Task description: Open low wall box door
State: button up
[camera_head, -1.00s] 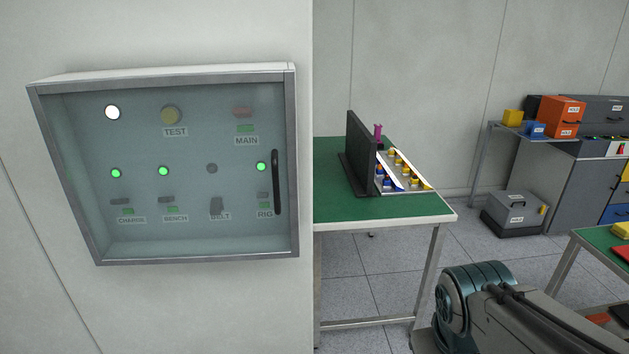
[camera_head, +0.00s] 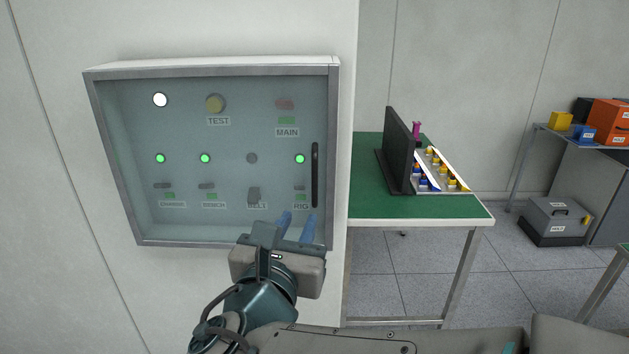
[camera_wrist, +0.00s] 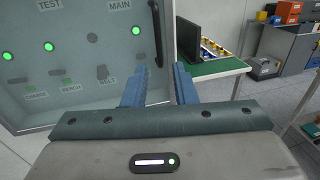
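The wall box (camera_head: 238,66) hangs on the white wall, with a grey-framed glass door (camera_head: 225,150) that is closed. A black vertical bar handle (camera_head: 315,175) is on the door's right side. It also shows in the wrist view (camera_wrist: 156,32). My gripper (camera_head: 297,226) is in front of the door's lower right, just below and left of the handle in the head view. Its two blue fingers are apart with nothing between them. In the wrist view my gripper (camera_wrist: 160,88) points toward the lower end of the handle, which lies between the finger directions.
Behind the glass are lamps, switches and labels. A green-topped table (camera_head: 420,207) with a black upright panel (camera_head: 395,150) and a tray of small coloured parts (camera_head: 440,170) stands to the right. A grey case (camera_head: 556,221) is on the floor farther right.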

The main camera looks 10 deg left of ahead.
aim_at(314, 183)
jog(key=w, duration=0.4)
jog(key=w+p, duration=0.1)
jog(key=w, duration=0.4)
jog(key=w+p, duration=0.1)
jog(key=w, duration=0.3)
jog(key=shift+w+a+r, duration=0.1)
jog(key=shift+w+a, duration=0.25)
grip_shut()
